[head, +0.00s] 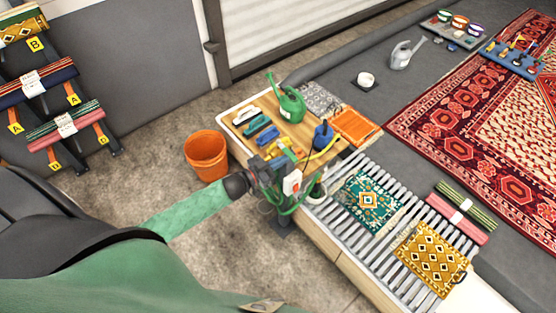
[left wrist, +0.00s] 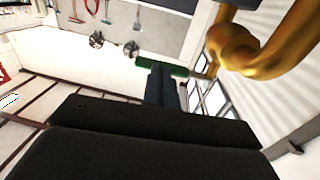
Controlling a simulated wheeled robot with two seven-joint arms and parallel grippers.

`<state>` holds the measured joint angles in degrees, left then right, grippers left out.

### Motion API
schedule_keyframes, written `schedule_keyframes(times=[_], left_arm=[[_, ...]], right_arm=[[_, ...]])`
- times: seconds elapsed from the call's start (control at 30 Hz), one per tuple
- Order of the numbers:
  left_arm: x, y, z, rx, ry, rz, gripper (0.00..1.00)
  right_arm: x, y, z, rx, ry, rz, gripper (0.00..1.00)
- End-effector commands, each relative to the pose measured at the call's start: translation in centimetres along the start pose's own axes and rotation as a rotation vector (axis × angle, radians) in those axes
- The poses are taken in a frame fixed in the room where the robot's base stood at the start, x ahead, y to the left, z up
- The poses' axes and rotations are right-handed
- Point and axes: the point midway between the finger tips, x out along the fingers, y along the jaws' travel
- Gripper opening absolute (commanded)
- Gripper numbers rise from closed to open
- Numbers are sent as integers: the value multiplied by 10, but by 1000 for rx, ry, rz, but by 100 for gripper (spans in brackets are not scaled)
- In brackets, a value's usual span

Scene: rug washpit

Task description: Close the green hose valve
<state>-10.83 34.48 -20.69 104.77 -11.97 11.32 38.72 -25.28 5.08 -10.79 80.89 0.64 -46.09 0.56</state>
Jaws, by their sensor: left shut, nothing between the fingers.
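My left gripper (head: 256,176) reaches in from the left to the valve stand at the near corner of the work table. In the left wrist view its fingers (left wrist: 162,78) are together and empty. A green bar, seemingly the green valve's handle (left wrist: 150,64), lies across the view at the fingertips. I cannot tell whether they touch. A brass pipe fitting (left wrist: 238,50) is close by on the right in that view. In the head view, green hose (head: 298,207) hangs at the stand; the valve handle cannot be made out there. My right gripper is not in view.
An orange bucket (head: 206,156) stands on the floor left of the table. The table (head: 243,135) holds a green watering can (head: 288,100), brushes and a blue container (head: 323,136). A slatted rack (head: 395,258) with small rugs is at right.

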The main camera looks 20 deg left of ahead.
Motion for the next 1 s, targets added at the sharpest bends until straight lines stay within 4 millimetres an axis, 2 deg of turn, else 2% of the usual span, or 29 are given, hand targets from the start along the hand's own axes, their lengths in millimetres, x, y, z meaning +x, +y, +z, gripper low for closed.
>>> schedule_keyframes(times=[0.33,0.63,1.0], left_arm=[[5,2,0,0,1,1,0],[5,3,0,0,1,1,0],[4,2,-1,-1,1,2,0]], right_arm=[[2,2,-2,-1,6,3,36],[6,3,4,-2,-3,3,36],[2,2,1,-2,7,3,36]])
